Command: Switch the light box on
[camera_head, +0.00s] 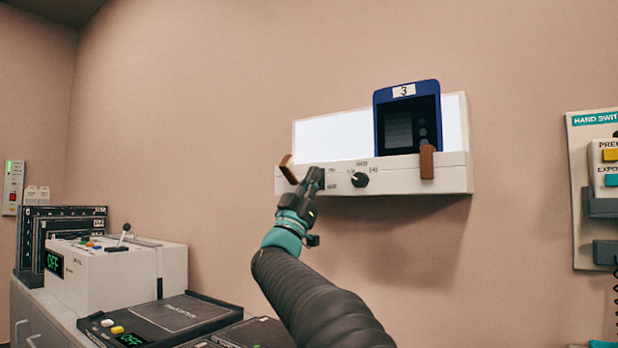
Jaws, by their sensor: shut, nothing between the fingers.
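The light box (330,138) is mounted on the wall, and its panel glows bright white. A blue-framed plate marked 3 (407,118) stands against the right part of the panel. My gripper (316,174) is shut and empty, in front of the ledge's left part beside those labels. It hides that patch of the ledge, so I cannot see a switch there or tell whether the fingers touch it.
Brown clips (426,162) sit at the ledge's ends. A hand-switch panel (595,150) hangs at right. At lower left, a white console (105,275) with an OFF display and a black flat device (165,318) stand on a cabinet. The wall between is clear.

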